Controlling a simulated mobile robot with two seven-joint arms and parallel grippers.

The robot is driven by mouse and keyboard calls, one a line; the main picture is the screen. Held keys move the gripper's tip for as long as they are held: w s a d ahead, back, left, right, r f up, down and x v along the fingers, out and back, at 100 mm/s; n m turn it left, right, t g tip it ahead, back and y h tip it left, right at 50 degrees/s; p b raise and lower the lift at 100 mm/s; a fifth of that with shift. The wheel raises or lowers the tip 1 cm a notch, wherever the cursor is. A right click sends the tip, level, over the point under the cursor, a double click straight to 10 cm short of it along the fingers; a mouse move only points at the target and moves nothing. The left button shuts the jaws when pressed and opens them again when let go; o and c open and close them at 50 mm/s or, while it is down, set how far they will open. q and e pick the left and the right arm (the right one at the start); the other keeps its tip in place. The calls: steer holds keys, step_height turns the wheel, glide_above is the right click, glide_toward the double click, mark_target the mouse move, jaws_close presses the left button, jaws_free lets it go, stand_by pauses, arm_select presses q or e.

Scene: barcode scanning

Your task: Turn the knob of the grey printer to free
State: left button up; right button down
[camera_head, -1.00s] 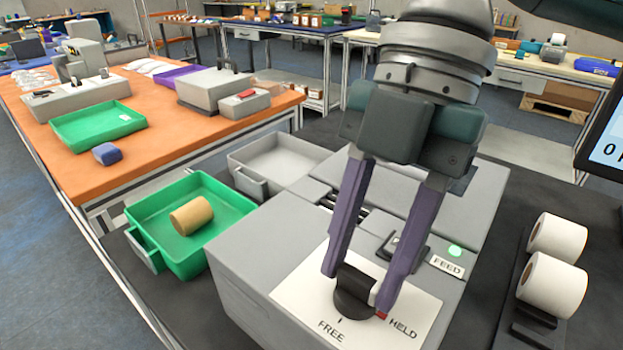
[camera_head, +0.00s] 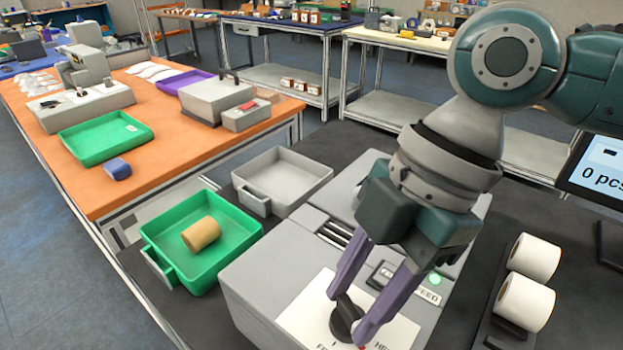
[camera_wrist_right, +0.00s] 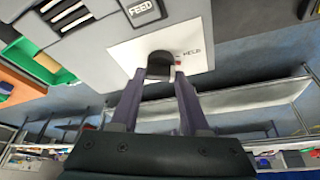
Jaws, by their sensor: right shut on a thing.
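The grey printer (camera_head: 262,285) stands on the dark table at the lower middle of the head view. Its black knob (camera_head: 346,320) sits on a white label plate (camera_head: 300,312) with FREE and HELD marks, partly cut off at the bottom edge. The knob also shows in the right wrist view (camera_wrist_right: 160,64), with the red mark and the HELD lettering just to its right. My right gripper (camera_head: 349,313) has its two purple fingers closed on the knob's sides. The fingers hide part of the knob, so its exact pointing direction is unclear. My left gripper is not in view.
A green tray (camera_head: 160,232) with a tan roll (camera_head: 201,234) and an empty grey tray (camera_head: 318,176) stand left of and behind the printer. A screen (camera_head: 600,180) is at the right edge.

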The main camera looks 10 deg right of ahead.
steer(key=m+t+p, duration=0.1)
steer(key=m+p, duration=0.2)
steer(key=m+t+p, duration=0.1)
steer(key=m+p, duration=0.2)
steer(key=p, duration=0.1)
steer(key=m+t+p, duration=0.1)
steer(key=m+p, duration=0.2)
steer(key=shift+s+a+r+t+h+p, duration=0.15)
steer(key=shift+s+r+t+h+p, duration=0.15)
steer(key=shift+s, duration=0.05)
steer(key=m+p, duration=0.2)
steer(key=shift+f+m+t+h, duration=0.15)
steer(key=shift+m+t+h, duration=0.15)
steer(key=shift+m+t, duration=0.1)
steer(key=shift+m+p, duration=0.5)
steer(key=shift+f, duration=0.1)
steer(key=shift+c, duration=1.9)
jaws_free()
steer(key=shift+h, duration=0.3)
